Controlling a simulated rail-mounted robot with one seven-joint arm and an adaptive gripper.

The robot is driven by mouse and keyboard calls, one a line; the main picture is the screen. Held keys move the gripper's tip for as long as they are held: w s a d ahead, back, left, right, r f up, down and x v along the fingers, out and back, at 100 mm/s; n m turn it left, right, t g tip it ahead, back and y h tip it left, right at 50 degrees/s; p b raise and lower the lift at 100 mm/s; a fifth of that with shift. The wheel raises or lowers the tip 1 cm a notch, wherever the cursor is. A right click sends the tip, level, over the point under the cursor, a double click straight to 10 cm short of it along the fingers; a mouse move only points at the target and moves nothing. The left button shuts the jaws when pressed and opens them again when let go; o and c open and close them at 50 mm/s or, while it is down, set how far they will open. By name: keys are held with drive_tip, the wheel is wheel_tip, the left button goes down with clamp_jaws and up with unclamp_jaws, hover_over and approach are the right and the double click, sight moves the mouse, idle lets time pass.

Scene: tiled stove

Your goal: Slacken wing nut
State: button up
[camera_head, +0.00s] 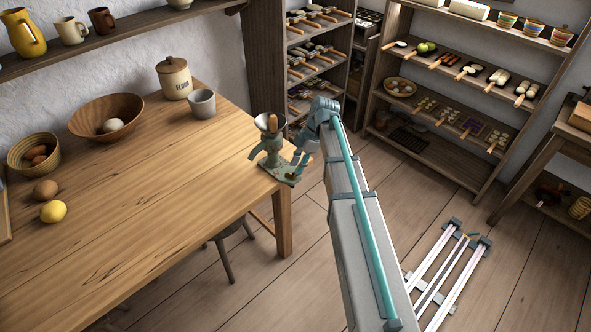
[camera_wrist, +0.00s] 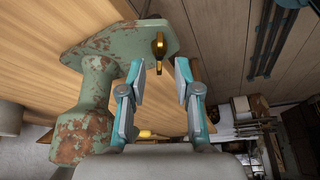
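A worn green mill with rust patches (camera_head: 271,158) stands at the table's corner, a wooden piece upright in its funnel. In the wrist view its body (camera_wrist: 86,135) fills the left, with its chipped green base plate (camera_wrist: 112,42) at the top. The brass wing nut (camera_wrist: 158,46) shows at that plate's edge, just beyond the fingertips and roughly centred between them. My gripper (camera_wrist: 158,72) is open, with a clear gap between its fingers and nothing in it. In the head view my gripper (camera_head: 299,164) is beside the mill's right side, close above the base.
The wooden table (camera_head: 150,190) carries a flour jar (camera_head: 174,79), a grey mug (camera_head: 202,104), a wooden bowl (camera_head: 83,117), a basket (camera_head: 30,154) and a lemon (camera_head: 53,211). A stool (camera_head: 228,240) is tucked beneath.

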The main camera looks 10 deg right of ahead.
drive_tip(key=v, duration=0.9)
drive_tip(key=s+f+m+h, duration=0.1)
drive_tip(key=s+f+m, duration=0.5)
drive_tip(key=f, duration=0.3)
drive_tip(key=s+a+f+m+h, duration=0.1)
drive_tip(key=s+f+m, duration=0.45)
drive_tip(key=f, duration=0.45)
drive_tip(key=s+f+m+h, duration=0.1)
drive_tip(key=s+f+m, duration=0.4)
drive_tip(key=f+m, duration=0.3)
drive_tip(key=s+a+f+g, duration=0.1)
drive_tip(key=s+f, duration=0.4)
drive_tip(key=s, duration=0.6)
drive_tip(key=s+a+f+g+h, duration=0.1)
drive_tip(key=s+f+g, duration=0.2)
drive_tip(key=s, duration=0.8)
drive_tip(key=s+a+f+g, duration=0.2)
drive_tip(key=s+f, duration=0.6)
drive_tip(key=s, duration=0.3)
